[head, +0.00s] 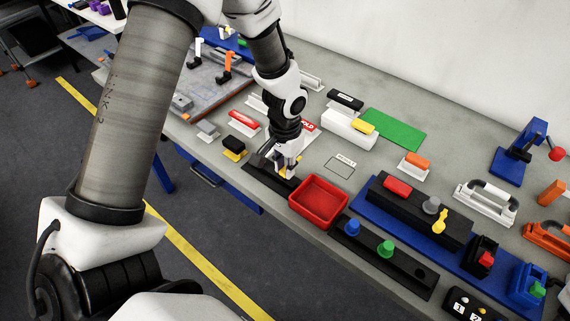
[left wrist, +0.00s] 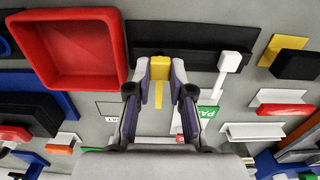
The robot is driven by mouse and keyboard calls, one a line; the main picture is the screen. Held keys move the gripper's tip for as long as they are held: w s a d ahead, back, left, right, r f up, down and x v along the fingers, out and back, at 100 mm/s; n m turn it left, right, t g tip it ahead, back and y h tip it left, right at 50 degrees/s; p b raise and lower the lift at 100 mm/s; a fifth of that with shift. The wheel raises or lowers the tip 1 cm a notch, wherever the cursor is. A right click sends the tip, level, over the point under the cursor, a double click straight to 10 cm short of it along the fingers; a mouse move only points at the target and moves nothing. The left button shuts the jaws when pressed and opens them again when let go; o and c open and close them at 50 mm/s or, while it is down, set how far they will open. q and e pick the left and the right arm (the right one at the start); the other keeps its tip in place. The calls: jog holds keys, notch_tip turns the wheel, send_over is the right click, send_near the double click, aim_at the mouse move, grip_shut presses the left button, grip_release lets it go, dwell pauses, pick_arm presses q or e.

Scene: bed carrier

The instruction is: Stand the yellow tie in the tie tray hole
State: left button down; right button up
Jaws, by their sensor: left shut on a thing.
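My left gripper (head: 287,171) is over the black tie tray (head: 255,172) near the table's front edge. In the left wrist view the gripper (left wrist: 160,75) is shut on the yellow tie (left wrist: 159,68), with its square head between the fingertips and a thin strip running away from it. The tray (left wrist: 200,43) lies behind the tie in that view. A white tie (left wrist: 235,61) shows at the tray to the right of the gripper. The hole under the yellow tie is hidden, so I cannot tell whether the tie is in it. My right gripper is not in view.
A red bin (head: 318,202) stands close beside the tray. A black block on a yellow base (head: 234,147) is on the other side. A black strip with blue and green knobs (head: 383,259) lies further right. An outlined patch (head: 339,166) of table is bare.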

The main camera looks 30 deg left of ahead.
pick_arm(q)
jog(key=shift+f+b, duration=0.7)
jog(key=shift+f, duration=0.4)
jog(key=c, duration=1)
grip_release()
jog(key=shift+o, duration=0.2)
notch_tip(320, 180, up, 12)
